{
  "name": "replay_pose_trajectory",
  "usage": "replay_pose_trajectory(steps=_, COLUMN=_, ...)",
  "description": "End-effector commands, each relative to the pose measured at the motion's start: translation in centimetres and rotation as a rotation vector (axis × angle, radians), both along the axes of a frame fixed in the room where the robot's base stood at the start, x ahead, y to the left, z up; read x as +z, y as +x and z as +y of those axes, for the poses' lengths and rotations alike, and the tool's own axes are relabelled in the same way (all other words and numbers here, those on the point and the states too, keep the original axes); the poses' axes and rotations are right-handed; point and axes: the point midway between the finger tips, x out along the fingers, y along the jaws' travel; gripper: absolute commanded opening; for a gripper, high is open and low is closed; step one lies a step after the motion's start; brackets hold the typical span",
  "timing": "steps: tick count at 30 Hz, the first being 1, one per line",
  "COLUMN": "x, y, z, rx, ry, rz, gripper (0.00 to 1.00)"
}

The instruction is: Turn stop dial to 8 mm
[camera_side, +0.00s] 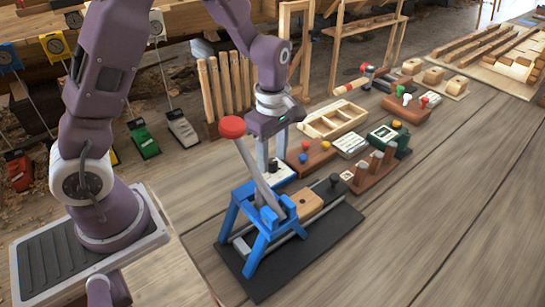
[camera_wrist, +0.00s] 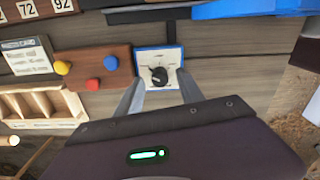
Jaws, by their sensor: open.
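The stop dial (camera_wrist: 159,76) is a black round knob with a light mark on a white plate with a blue border. In the wrist view it lies between my gripper's two fingers (camera_wrist: 161,84). Its scale is too small to read. In the side view the plate (camera_side: 283,174) shows partly behind the fingers and the blue stand. My gripper (camera_side: 272,160) is open, pointing down over the dial. The fingers are on either side of the knob; I cannot tell whether they touch it.
A blue-framed press (camera_side: 262,225) with a red-knobbed lever (camera_side: 232,127) stands close in front. A wooden block with coloured buttons (camera_wrist: 92,67) is beside the dial. A wooden compartment tray (camera_side: 333,120) and a peg rack (camera_side: 370,170) stand nearby.

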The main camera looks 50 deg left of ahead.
Motion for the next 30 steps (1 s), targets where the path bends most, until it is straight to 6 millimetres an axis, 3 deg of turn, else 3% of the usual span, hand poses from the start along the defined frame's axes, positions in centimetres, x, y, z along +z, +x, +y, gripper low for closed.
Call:
replay_pose_trajectory(steps=3, x=-0.92, y=-0.03, z=0.04, rx=0.001, ry=0.0, rz=0.001, gripper=0.45)
replay_pose_trajectory(steps=10, x=-1.0, y=0.0, z=0.0, rx=0.0, ry=-0.001, rz=0.0, gripper=0.45)
replay_pose_trajectory(steps=17, x=-0.97, y=0.01, z=0.0, rx=0.0, ry=-0.001, rz=-0.001, gripper=0.0)
replay_pose_trajectory(steps=30, x=-0.93, y=0.03, z=0.0, rx=-0.07, ry=-0.001, rz=-0.001, gripper=0.0)
